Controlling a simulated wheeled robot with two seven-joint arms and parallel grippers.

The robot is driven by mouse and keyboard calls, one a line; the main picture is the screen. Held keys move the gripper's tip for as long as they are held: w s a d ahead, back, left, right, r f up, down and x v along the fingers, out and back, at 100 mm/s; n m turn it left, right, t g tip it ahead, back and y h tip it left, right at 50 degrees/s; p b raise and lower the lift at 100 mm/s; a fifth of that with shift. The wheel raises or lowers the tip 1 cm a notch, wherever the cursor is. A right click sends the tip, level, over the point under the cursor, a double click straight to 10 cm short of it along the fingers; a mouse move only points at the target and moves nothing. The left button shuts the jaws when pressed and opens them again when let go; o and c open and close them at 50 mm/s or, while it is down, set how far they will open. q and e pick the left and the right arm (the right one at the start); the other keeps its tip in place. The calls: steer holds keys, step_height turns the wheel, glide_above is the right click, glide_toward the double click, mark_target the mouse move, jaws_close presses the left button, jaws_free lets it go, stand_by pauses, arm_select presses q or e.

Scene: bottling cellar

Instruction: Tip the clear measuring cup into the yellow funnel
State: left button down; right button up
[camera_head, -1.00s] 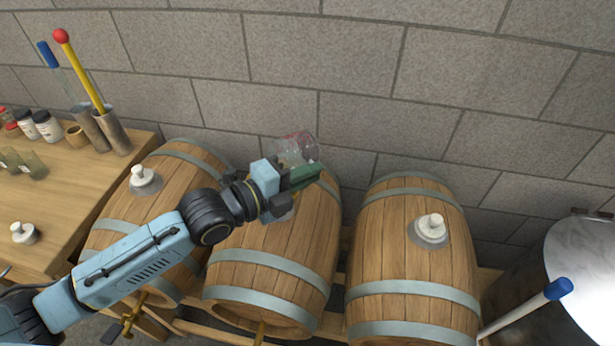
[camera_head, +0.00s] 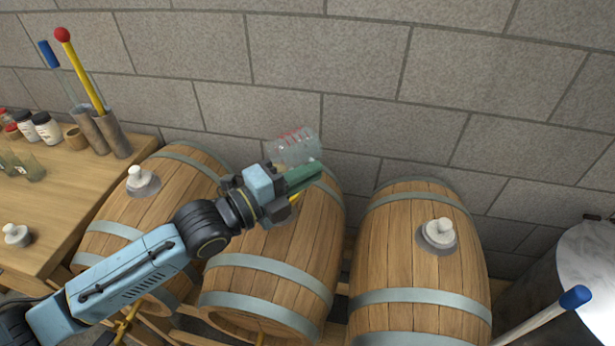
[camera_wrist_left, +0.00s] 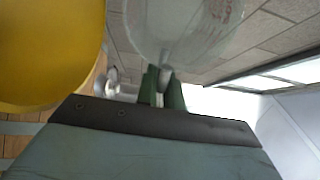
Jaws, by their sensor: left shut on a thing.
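The clear measuring cup (camera_head: 291,146) with red markings is held above the middle barrel and appears tilted; I cannot tell whether it holds anything. My left gripper (camera_head: 303,178), with green fingers, is shut on it. The cup also fills the top middle of the left wrist view (camera_wrist_left: 185,30), with its handle between the fingers (camera_wrist_left: 162,92). The yellow funnel (camera_wrist_left: 45,50) is large at the left of that view, beside the cup. In the head view only a small yellow edge of it (camera_head: 296,198) shows below the gripper; the rest is hidden. My right gripper is not in view.
The left barrel (camera_head: 110,215) and right barrel (camera_head: 390,250) have white bungs (camera_head: 439,233). A wooden bench (camera_head: 75,190) at left holds jars and tool holders. A stone wall stands close behind the barrels. A metal vessel (camera_head: 590,260) is at right.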

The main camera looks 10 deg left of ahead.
arm_select(q)
steer(key=shift+s+a+t+h+b, duration=0.15)
steer(key=shift+t+h+b, duration=0.35)
steer(key=shift+b, duration=0.5)
steer(key=shift+r, duration=0.1)
stand_by(1.1)
